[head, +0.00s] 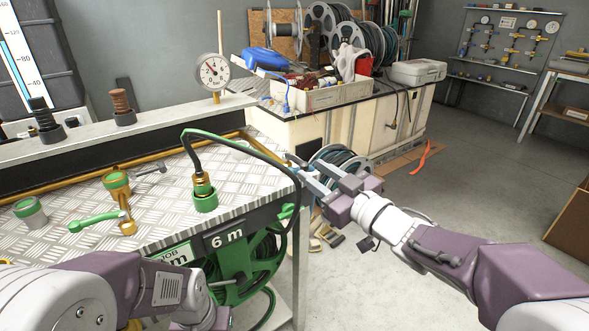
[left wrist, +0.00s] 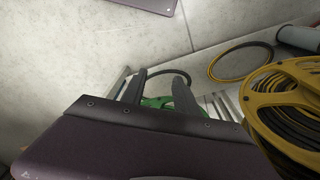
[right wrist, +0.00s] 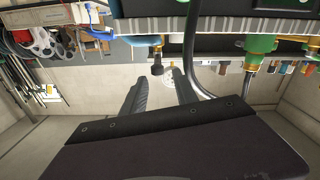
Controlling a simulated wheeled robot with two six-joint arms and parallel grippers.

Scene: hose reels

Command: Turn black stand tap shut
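No tap that I can clearly name as the black stand tap stands out. On the metal bench (head: 85,240), a brass tap (head: 117,190) has a green collar, a grey lever pointing right and a green lever (head: 92,221) pointing left. A black hose (head: 262,153) loops from a green-and-brass fitting (head: 204,192) over the bench's right edge. My right gripper (head: 303,172) is open and empty just beyond that edge; its fingers stand apart in the right wrist view (right wrist: 160,90). My left gripper (left wrist: 160,88) is open and empty; its fingertips are hidden in the head view.
A green hose reel (head: 245,265) is under the bench. A black fitting (head: 42,120) and a ribbed brown one (head: 122,107) stand on the back ledge, beside a gauge (head: 213,72). A cluttered cabinet (head: 350,120) stands behind. Floor at the right is mostly free.

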